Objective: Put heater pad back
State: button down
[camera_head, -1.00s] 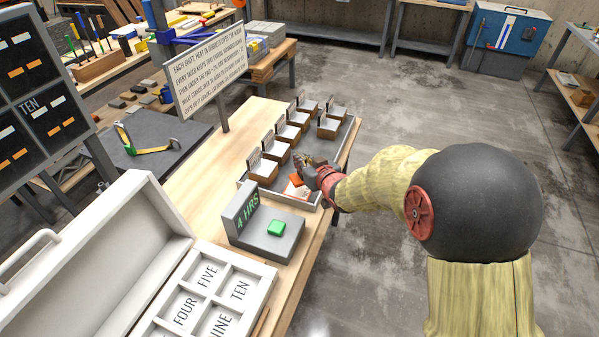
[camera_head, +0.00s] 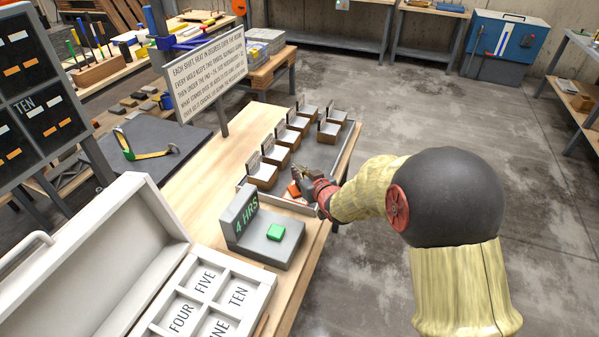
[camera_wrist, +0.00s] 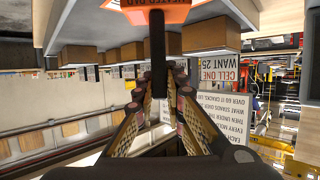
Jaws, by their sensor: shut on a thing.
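The orange heater pad (camera_head: 294,188) is at the near end of the grey tray (camera_head: 327,155). In the wrist view its orange, lettered plate (camera_wrist: 155,12) is at the top edge, with a dark stem (camera_wrist: 157,60) running down between my fingers. My gripper (camera_head: 301,177) is shut on the pad's stem; it also shows in the wrist view (camera_wrist: 158,88). I cannot tell whether the pad touches the tray. Several brown mold blocks with pale tops and upright cards stand in the tray, such as the nearest one (camera_head: 262,174).
A grey box reading "4 HRS" (camera_head: 262,240) with a green button (camera_head: 275,232) stands just nearer than the tray. A white case with lettered compartments (camera_head: 205,290) is at the near left. A sign board (camera_head: 208,75) stands behind. Bare wood (camera_head: 205,190) lies left of the tray.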

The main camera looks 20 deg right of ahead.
jog(key=c, duration=1.8)
grip_release()
jog(key=shift+c, duration=0.2)
jog(key=shift+s+r, duration=0.2)
jog(key=s+d+r+m+g+h+p, duration=0.1)
jog(key=s+d+r+g+h+p, duration=0.1)
jog(key=s+r, duration=0.7)
jog(key=s+d+r+m+g+h+p, duration=0.1)
jog(key=s+d+r+g+p, duration=0.3)
jog(key=s, duration=0.9)
jog(key=s+a+r+g+b, duration=0.1)
jog(key=s+a+r, duration=0.1)
jog(key=s, duration=0.7)
jog(key=s+a+r+g+b, duration=0.1)
jog(key=s+a, duration=0.3)
jog(key=s, duration=0.5)
jog(key=shift+s+r+y, duration=0.3)
jog(key=shift+r+y, duration=0.1)
jog(key=shift+r, duration=0.05)
